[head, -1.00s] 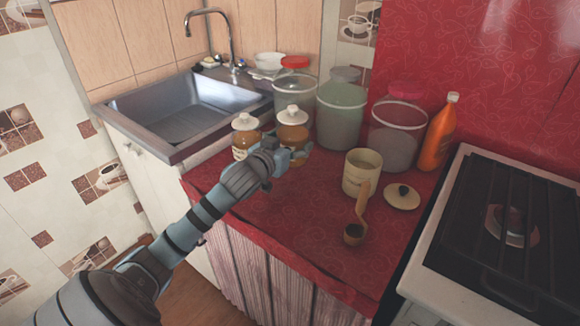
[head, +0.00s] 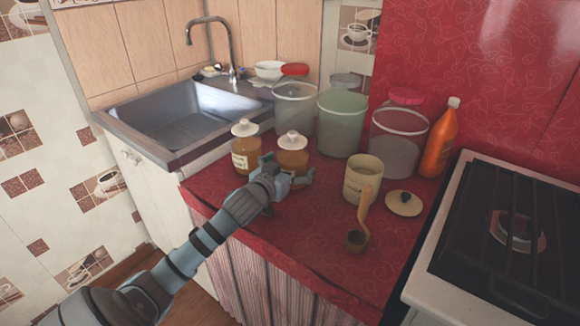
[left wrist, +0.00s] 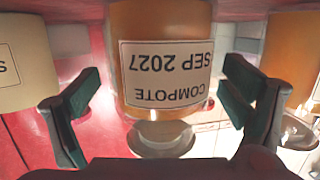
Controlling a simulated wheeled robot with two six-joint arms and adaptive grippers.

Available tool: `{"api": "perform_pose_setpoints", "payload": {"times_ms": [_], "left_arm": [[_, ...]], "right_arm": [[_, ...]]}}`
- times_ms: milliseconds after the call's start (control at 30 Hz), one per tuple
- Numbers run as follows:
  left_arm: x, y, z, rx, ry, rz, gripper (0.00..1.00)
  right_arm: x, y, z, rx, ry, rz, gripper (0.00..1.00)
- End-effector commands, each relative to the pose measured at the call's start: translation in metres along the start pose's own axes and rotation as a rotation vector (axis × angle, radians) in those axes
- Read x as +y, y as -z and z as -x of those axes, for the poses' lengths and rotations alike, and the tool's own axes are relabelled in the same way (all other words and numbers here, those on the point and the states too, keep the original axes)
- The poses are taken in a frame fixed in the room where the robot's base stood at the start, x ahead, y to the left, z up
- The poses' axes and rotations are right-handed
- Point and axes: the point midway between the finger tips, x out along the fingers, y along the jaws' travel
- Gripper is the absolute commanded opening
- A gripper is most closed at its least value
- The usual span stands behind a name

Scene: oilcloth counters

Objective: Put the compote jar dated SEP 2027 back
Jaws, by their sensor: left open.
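The compote jar labelled SEP 2027 (head: 293,155) is amber with a white knobbed lid and stands upright on the red counter. In the left wrist view, which is upside down, the jar (left wrist: 165,72) shows its label between my fingers. My left gripper (head: 286,172) is open in front of this jar. In the left wrist view the open left gripper (left wrist: 160,88) has a finger on each side of it, with gaps visible. A second amber jar (head: 244,158) stands just left of it; its label is too small to read. My right gripper is not in view.
A cream canister (head: 362,178) with a wooden scoop (head: 364,210) and a loose lid (head: 404,203) stand to the right. Large clear containers (head: 341,125) stand behind. An orange bottle (head: 439,140) and the stove (head: 500,225) are farther right; the sink (head: 185,115) is left.

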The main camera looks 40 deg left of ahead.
Motion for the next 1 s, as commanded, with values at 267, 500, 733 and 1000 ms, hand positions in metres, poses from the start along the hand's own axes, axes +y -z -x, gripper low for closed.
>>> {"api": "perform_pose_setpoints", "payload": {"times_ms": [267, 500, 733, 1000], "left_arm": [[-0.001, 0.003, 0.012, -0.001, 0.001, -0.004, 0.92], [0.0, 0.005, 0.072, -0.006, -0.002, -0.01, 0.92], [0.0, 0.004, 0.117, -0.003, 0.0, -0.005, 0.92], [0.0, 0.003, 0.121, 0.001, 0.0, 0.001, 0.92]], "right_arm": [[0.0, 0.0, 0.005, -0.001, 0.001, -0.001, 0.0], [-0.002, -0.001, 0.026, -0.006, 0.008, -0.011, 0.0], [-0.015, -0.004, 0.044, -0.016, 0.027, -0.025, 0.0], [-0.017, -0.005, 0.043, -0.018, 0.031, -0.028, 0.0]]}}
